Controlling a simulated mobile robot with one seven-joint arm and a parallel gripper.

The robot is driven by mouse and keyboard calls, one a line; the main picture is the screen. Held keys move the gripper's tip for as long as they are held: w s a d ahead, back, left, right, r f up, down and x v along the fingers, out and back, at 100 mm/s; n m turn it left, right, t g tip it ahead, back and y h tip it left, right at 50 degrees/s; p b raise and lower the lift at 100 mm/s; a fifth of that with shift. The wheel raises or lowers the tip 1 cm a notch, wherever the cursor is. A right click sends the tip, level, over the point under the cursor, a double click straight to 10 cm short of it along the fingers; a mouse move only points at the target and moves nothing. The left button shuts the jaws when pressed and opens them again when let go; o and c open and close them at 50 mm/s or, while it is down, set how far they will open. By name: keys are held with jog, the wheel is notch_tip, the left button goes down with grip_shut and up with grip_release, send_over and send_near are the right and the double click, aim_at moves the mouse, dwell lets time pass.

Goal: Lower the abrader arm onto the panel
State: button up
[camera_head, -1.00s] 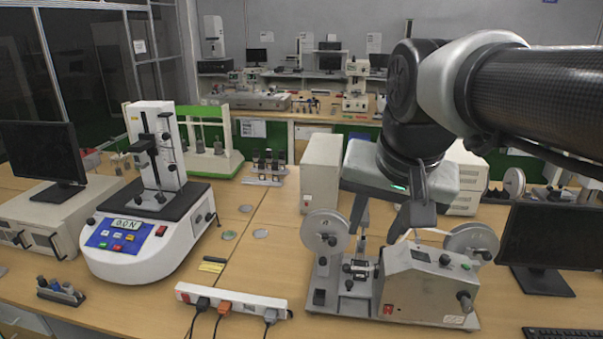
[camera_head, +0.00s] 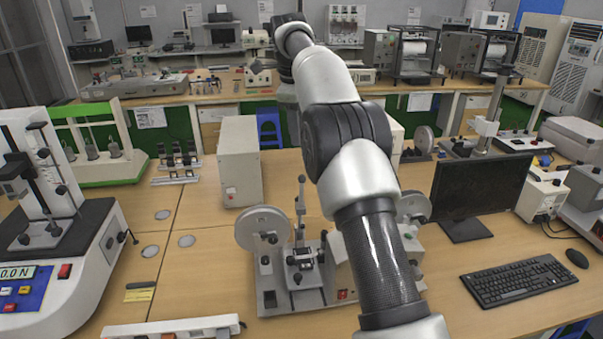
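The abrader machine (camera_head: 290,297) stands on the near bench, a grey base with a round wheel (camera_head: 263,228) at its left and another wheel (camera_head: 413,206) partly hidden at its right. A thin grey arm (camera_head: 301,204) stands upright from its middle, raised above a small clamp-like part (camera_head: 301,259). I take this as the abrader arm. I cannot make out the panel for certain. My robot arm crosses in front of the machine's right half and reaches up and away toward the back. My gripper cannot be made out at its far end.
A beige box (camera_head: 239,160) stands behind the machine. A monitor (camera_head: 480,187) and keyboard (camera_head: 518,280) are to the right. A white tester (camera_head: 70,270) is at the left, and a power strip (camera_head: 175,328) lies at the front. Bare bench (camera_head: 200,262) lies left of the machine.

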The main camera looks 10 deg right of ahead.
aim_at(303, 176)
jog(key=b+x, duration=0.1)
jog(key=x, duration=1.6)
jog(key=shift+f+b, duration=0.15)
jog(key=shift+b, duration=0.2)
jog(key=shift+c, duration=0.3)
grip_shut()
